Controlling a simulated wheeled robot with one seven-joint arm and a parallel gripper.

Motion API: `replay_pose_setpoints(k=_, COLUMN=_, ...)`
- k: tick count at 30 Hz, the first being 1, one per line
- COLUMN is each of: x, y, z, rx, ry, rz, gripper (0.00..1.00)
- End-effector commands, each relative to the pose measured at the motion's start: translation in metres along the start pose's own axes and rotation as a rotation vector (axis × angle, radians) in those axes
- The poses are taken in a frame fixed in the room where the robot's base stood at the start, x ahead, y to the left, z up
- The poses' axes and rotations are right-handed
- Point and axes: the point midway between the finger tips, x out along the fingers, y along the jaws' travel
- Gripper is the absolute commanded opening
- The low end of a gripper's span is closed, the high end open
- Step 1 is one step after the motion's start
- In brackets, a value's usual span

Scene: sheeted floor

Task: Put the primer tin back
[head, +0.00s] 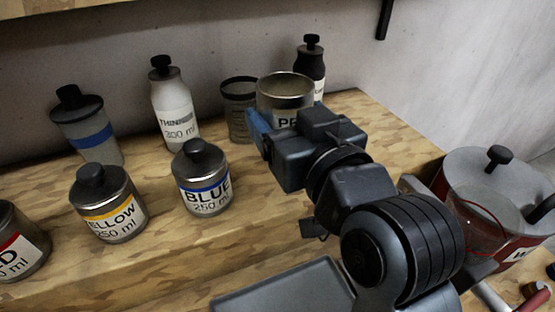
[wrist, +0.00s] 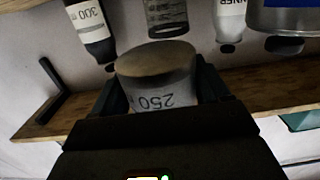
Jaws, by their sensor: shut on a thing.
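Behind the tin are a dark bottle (head: 312,72) and a clear measuring cup (head: 240,118). Left are a thinner bottle (head: 174,105), a blue-striped jar (head: 90,130), and blue (head: 203,185), yellow (head: 108,205) and red (head: 17,245) tins. A lidded pot (head: 470,165) stands right.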

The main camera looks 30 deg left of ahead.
Motion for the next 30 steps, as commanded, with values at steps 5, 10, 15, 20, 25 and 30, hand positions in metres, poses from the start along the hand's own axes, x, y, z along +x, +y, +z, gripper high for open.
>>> replay_pose_setpoints(k=5, x=0.001, y=-0.001, z=0.033, rx=0.002, ry=-0.004, rz=-0.001, gripper=0.3)
replay_pose_setpoints(k=10, x=0.002, y=0.0, z=0.048, rx=0.002, ry=0.0, rz=0.0, gripper=0.3)
replay_pose_setpoints(k=15, x=0.003, y=0.0, z=0.07, rx=0.002, ry=-0.003, rz=-0.001, gripper=0.3)
replay_pose_setpoints(k=20, x=0.004, y=0.0, z=0.084, rx=0.001, ry=0.001, rz=0.0, gripper=0.3)
replay_pose_setpoints(k=25, x=0.004, y=0.0, z=0.084, rx=0.001, ry=0.002, rz=0.0, gripper=0.3)
replay_pose_setpoints(k=30, x=0.004, y=0.0, z=0.087, rx=0.001, ry=0.002, rz=0.0, gripper=0.3)
